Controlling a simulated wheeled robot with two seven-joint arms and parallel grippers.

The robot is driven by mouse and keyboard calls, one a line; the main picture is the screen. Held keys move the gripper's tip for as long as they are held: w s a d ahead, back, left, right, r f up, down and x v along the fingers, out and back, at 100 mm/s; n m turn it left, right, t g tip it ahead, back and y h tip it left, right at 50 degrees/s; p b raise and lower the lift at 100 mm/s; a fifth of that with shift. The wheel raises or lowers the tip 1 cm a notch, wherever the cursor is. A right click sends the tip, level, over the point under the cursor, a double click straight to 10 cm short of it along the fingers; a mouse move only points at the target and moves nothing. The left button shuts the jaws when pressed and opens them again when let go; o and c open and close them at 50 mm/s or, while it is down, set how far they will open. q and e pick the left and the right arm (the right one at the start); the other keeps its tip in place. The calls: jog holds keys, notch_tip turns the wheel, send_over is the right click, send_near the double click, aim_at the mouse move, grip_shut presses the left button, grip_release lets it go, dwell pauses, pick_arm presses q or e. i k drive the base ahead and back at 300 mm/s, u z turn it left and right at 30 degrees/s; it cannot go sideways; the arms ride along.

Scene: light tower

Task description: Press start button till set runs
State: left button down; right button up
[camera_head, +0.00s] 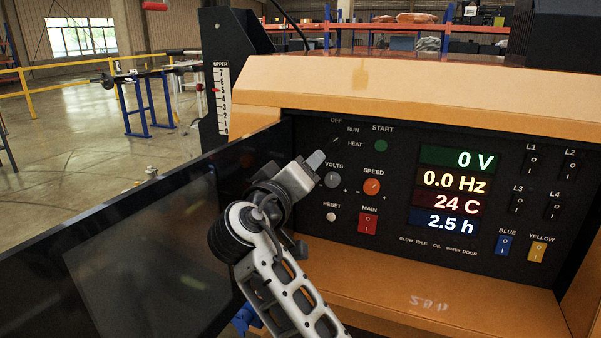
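The round green START button (380,146) is on the black control panel (399,235), under its label and unobstructed. My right gripper (316,160) is in front of the panel's upper left, left of the START button and apart from it. Its fingertips look shut together, with nothing seen between them. The OFF/RUN/HEAT selector (335,141) is just above and right of the fingertips; its setting is too small to read surely. The lit display (457,188) reads 0 V, 0.0 Hz, 24 C and 2.5 h. My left gripper is out of view.
The VOLTS knob (332,179), orange SPEED knob (371,187), RESET button (331,216) and red MAIN switch (368,223) are close by. Breaker switches (533,162) are at right. An open dark door (150,255) stands left; an orange ledge (440,290) runs below.

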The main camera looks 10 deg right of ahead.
aim_at(381, 145)
jog(key=k, duration=1)
